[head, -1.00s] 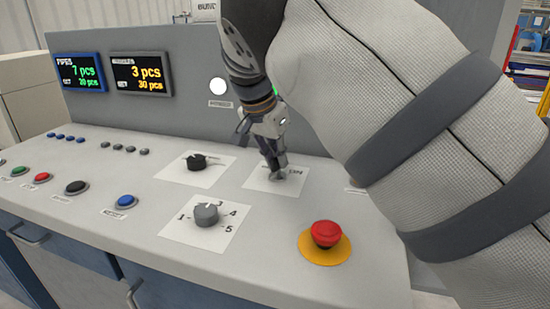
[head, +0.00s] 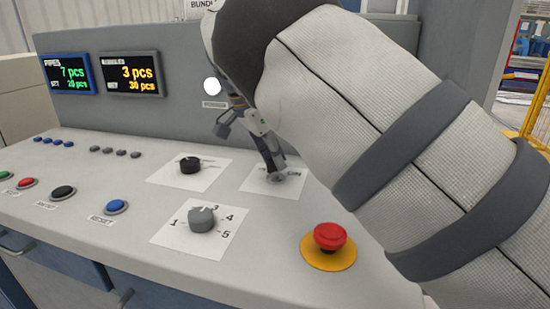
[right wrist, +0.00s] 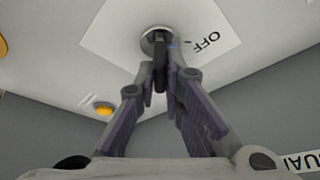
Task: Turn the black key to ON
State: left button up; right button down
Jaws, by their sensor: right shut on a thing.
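My right gripper (head: 274,172) reaches down to the white plate (head: 258,187) of the key switch on the sloping console. In the right wrist view, its fingers (right wrist: 160,78) are closed on the thin black key (right wrist: 160,50), which sits in a round metal lock (right wrist: 150,38). In the head view, an "ON" label (head: 294,173) shows right of the fingertips, and the fingers mostly hide the key. The key's exact angle is hard to tell. My left gripper is not in view.
A black rotary switch (head: 190,165) and a grey numbered dial (head: 202,219) stand left of the key plate. A red emergency button (head: 330,236) on a yellow base is nearer the front. The console's upright panel (head: 180,105) rises behind the gripper.

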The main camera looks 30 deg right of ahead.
jog(key=shift+f, duration=0.15)
jog(key=c, duration=1.7)
grip_release()
jog(key=v, duration=1.2)
